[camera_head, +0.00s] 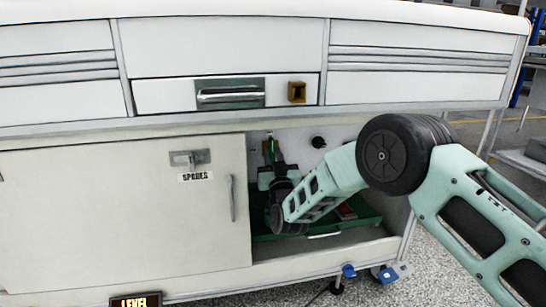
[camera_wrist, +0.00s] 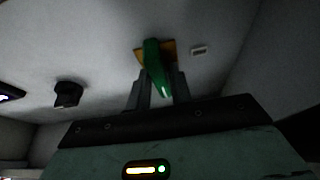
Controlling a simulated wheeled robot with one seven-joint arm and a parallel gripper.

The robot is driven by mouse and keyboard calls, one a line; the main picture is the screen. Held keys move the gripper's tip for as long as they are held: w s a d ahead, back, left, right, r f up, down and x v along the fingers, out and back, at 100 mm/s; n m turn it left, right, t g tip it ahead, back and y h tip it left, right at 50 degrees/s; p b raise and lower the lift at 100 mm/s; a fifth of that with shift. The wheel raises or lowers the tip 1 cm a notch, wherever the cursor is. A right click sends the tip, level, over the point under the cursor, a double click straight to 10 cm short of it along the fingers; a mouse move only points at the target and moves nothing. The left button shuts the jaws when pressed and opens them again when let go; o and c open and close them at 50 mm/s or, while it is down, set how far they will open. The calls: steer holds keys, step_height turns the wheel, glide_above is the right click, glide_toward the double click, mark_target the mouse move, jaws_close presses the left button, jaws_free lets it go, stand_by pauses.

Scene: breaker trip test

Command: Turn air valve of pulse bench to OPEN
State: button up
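The air valve handle is a green lever (camera_wrist: 156,70) on a yellow base plate (camera_wrist: 170,50) on the pale back wall of the open lower compartment. In the head view the green lever (camera_head: 271,150) shows just above my gripper (camera_head: 272,170). In the wrist view my gripper (camera_wrist: 161,90) has one finger on each side of the lever, and the lever's end lies between them, slightly tilted. I cannot tell whether the fingers touch it. No OPEN marking is readable; a small pale label (camera_wrist: 199,50) sits to the right of the lever.
A black knob (camera_head: 318,142) is on the same wall, also seen in the wrist view (camera_wrist: 68,94). A green tray (camera_head: 370,216) lies below my arm. A closed cabinet door (camera_head: 110,225) labelled SPARES is at left. The bench drawer (camera_head: 165,94) overhangs the compartment.

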steer(key=shift+o, duration=0.9)
steer(key=shift+s, duration=0.25)
steer(key=p+v, duration=0.6)
steer(key=v, duration=1.1)
steer(key=shift+f, duration=0.1)
